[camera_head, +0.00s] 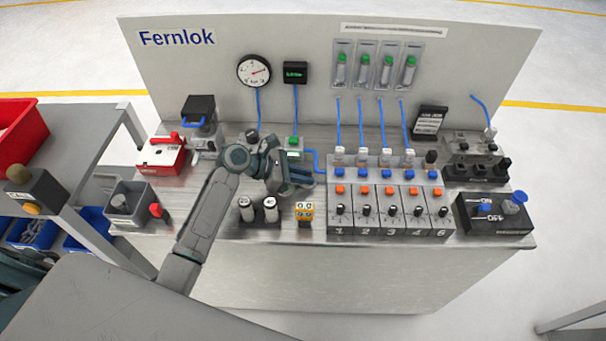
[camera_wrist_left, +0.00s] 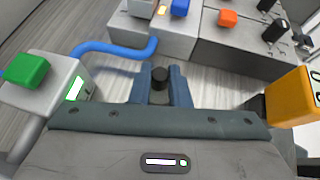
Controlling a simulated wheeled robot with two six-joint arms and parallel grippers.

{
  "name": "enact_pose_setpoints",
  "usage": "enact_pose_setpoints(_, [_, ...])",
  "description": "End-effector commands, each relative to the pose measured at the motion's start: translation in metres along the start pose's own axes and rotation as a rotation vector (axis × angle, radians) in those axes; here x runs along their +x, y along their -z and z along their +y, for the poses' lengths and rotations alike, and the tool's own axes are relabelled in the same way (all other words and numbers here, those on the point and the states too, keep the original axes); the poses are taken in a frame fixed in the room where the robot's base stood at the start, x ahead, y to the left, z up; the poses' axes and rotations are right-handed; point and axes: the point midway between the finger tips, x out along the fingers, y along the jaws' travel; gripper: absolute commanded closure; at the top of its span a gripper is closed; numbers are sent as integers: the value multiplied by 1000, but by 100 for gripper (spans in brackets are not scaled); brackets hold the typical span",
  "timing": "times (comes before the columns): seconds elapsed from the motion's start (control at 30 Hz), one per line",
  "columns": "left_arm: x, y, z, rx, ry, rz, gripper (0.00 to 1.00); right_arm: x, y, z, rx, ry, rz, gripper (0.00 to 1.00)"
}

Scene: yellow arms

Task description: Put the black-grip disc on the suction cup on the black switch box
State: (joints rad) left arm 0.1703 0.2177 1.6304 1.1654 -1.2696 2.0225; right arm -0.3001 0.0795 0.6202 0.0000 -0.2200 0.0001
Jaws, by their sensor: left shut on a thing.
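My left gripper (camera_head: 300,183) is shut above the middle of the bench, left of the numbered modules. In the left wrist view a small black grip (camera_wrist_left: 160,75) sits between its blue-grey fingertips, with a grey part just below it. This looks like the black-grip disc; its lower side is hidden. The black switch box (camera_head: 477,225) stands at the bench's right front corner, with ON/OFF lettering and a blue knob (camera_head: 485,208). A bluish suction cup (camera_head: 513,204) is at its right end, far right of the gripper. My right gripper is out of view.
Numbered modules (camera_head: 390,222) with switches and orange and blue buttons stand between gripper and switch box. An orange block (camera_head: 304,212) and two metal cylinders (camera_head: 257,210) are near the gripper. A green-button box (camera_head: 293,146) with a blue hose is behind it.

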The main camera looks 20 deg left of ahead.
Motion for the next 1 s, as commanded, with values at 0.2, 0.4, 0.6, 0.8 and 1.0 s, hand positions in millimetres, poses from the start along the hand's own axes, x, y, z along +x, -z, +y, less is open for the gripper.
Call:
enact_pose_setpoints(0.2, [1,2,0,0,0,0,62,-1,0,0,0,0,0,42])
enact_pose_setpoints(0.4, [1,2,0,0,0,0,62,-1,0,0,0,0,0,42])
enact_pose_setpoints(0.6, [-8,1,1,1,-1,2,62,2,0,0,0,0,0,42])
enact_pose_setpoints(0.8, [-43,3,1,2,-2,5,62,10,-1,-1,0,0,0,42])
enact_pose_setpoints(1.0, [-81,2,0,3,-1,5,62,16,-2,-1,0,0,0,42])
